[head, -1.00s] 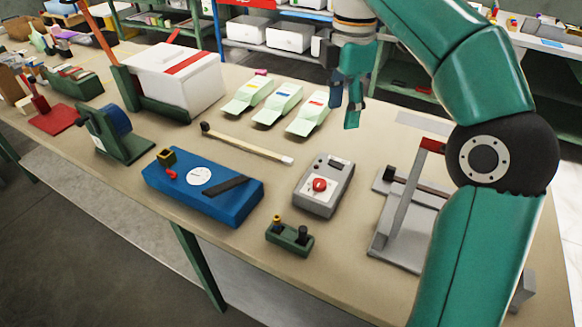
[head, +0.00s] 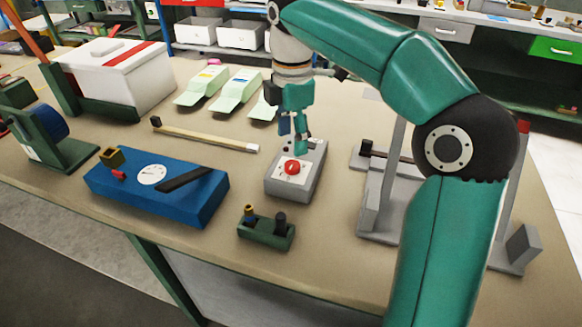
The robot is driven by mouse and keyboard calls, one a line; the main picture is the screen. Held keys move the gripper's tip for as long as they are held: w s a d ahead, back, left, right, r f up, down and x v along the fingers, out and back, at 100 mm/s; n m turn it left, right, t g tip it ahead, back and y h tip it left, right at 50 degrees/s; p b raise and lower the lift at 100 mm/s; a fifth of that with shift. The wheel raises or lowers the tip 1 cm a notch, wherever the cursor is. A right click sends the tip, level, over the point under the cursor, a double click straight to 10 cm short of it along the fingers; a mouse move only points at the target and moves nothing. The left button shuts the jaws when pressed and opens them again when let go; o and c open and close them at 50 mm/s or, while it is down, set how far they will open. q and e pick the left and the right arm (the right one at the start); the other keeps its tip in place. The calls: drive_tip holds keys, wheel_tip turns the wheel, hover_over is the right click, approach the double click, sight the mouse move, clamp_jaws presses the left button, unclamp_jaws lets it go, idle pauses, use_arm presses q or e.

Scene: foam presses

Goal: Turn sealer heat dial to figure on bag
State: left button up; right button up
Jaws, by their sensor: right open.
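The sealer control box (head: 283,186) is a grey block on the table, with a red dial (head: 292,167) on a white face near its front. My right gripper (head: 299,146) is open, pointing down just above and behind the dial, and it hides the back part of the box. I cannot tell if a fingertip touches the box. Several pale green bags lie behind it; the left bag (head: 203,86) and middle bag (head: 236,90) show, and another bag (head: 263,108) is partly hidden by my gripper. Figures on them are too small to read. My left gripper is not in view.
A blue device (head: 130,190) with a white gauge stands left of the box. A small green holder (head: 266,232) stands in front. A wooden stick (head: 205,137) lies behind. A grey lever press (head: 376,205) stands right, partly behind my arm. A white lidded box (head: 125,85) is back left.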

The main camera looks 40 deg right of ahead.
sight(292, 165)
wheel_tip(292, 165, down, 6)
drive_tip(key=shift+s+f+b, duration=0.1)
drive_tip(key=shift+f+b, duration=0.1)
drive_tip(key=shift+b, duration=0.45)
drive_tip(key=c, duration=1)
drive_tip(key=shift+a, duration=0.3)
clamp_jaws()
drive_tip(key=shift+d, duration=0.2)
